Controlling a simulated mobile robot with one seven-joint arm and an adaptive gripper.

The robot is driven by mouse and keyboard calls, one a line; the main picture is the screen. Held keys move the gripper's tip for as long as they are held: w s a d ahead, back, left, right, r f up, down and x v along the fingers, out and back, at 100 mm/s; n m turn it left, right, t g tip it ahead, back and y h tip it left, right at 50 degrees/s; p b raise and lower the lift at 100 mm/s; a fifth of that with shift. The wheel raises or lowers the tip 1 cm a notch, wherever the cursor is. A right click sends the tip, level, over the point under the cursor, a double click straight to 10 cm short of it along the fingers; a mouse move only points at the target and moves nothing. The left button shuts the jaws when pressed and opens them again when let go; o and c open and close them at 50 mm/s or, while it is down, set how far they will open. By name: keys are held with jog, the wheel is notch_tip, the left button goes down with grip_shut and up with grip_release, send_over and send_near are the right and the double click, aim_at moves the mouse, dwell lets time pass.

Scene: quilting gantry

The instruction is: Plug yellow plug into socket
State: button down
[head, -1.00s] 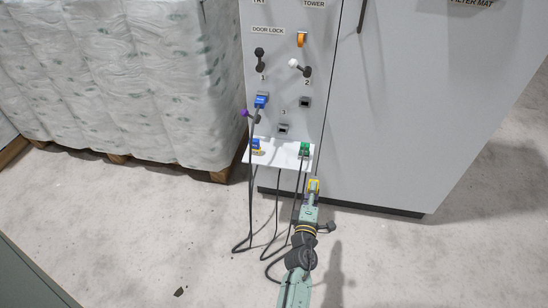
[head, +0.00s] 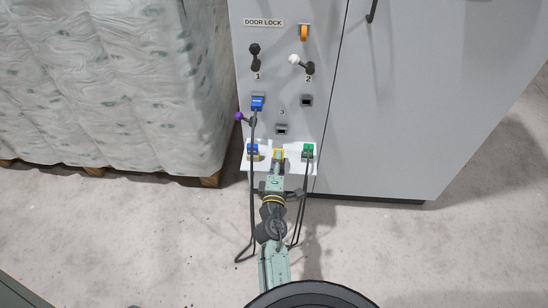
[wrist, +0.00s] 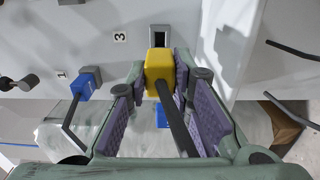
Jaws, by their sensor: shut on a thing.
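The yellow plug (head: 278,154) is in front of the white shelf, below the socket (head: 280,129) under the label 3. In the wrist view the yellow plug (wrist: 157,67) sits between the purple finger pads, with its black cable running back toward the camera. My gripper (wrist: 160,84) is shut on it. The dark opening of the socket (wrist: 161,37) lies just beyond the plug's front end. The plug's front end is hidden, and I cannot tell whether it touches the panel. In the head view, my gripper (head: 278,165) reaches up from below.
A second socket (head: 306,100) is up and right. A blue plug (head: 257,103) is in the panel. A blue plug (head: 252,151) and a green plug (head: 308,151) stand on the white shelf (head: 296,168). A purple-tipped lever (head: 239,116) juts out at left. Cables hang below.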

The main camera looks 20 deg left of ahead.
aim_at(280, 147)
jog(key=shift+d, duration=0.1)
jog(key=shift+w, duration=0.1)
jog(key=shift+x, duration=2.75)
jog(key=shift+x, duration=1.5)
jog(key=c, duration=1.3)
grip_release()
jog(key=shift+c, duration=0.2)
jog(key=shift+f, duration=0.1)
jog(key=v, duration=0.7)
jog(key=shift+s, duration=0.3)
